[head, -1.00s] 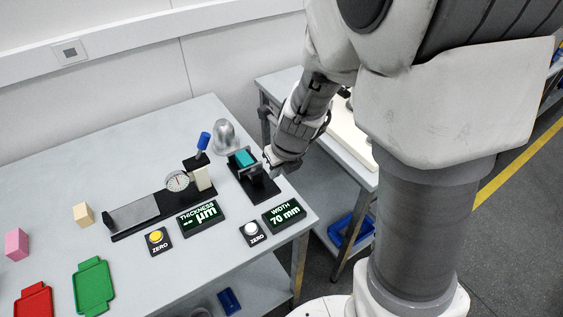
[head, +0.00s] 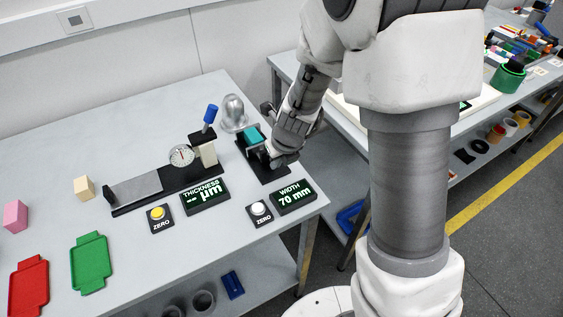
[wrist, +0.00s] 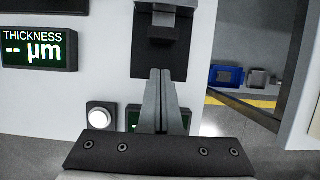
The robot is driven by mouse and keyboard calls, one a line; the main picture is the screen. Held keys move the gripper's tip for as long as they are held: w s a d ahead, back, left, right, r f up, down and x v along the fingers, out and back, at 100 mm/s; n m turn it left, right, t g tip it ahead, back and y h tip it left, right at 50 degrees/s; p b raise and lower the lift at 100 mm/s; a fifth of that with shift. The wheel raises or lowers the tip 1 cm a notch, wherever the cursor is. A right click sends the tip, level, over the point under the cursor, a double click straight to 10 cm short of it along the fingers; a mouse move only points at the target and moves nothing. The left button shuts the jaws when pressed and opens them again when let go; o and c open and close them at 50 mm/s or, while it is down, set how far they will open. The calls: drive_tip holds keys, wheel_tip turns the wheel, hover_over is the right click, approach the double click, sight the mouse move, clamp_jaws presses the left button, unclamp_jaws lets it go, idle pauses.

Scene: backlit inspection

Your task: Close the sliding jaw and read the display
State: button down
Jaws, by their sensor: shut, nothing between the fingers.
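The width gauge (head: 262,165) is a black base at the table's right end, with a teal block (head: 252,135) at its jaws. The sliding jaw (wrist: 165,28) appears as a dark grey block at the top of the wrist view. My gripper (head: 268,152) is at the gauge's near right side. In the wrist view its fingers (wrist: 162,75) are shut and empty, pointing at the jaw over the black base; whether they touch it I cannot tell. The width display (head: 293,197) reads 70 mm; my fingers mostly hide it in the wrist view.
The thickness display (head: 205,196) shows dashes and µm. A white zero button (head: 259,208) and a yellow one (head: 158,213) stand in front. A dial gauge (head: 181,155) and silver dome (head: 234,110) are nearby. Green (head: 91,262) and red (head: 29,284) trays lie left.

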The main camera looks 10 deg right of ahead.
sight(263, 151)
drive_tip(key=shift+w+a+r, duration=0.1)
drive_tip(key=shift+w+a, duration=0.2)
drive_tip(key=shift+w, duration=0.35)
drive_tip(key=shift+w+a+r, duration=0.1)
drive_tip(key=shift+w+a, duration=0.15)
drive_tip(key=shift+w, duration=0.35)
drive_tip(key=shift+w+a+r+p, duration=0.15)
drive_tip(key=shift+w+p, duration=0.2)
drive_tip(key=shift+p, duration=0.35)
drive_tip(key=shift+w+a, duration=0.1)
drive_tip(key=shift+w, duration=0.15)
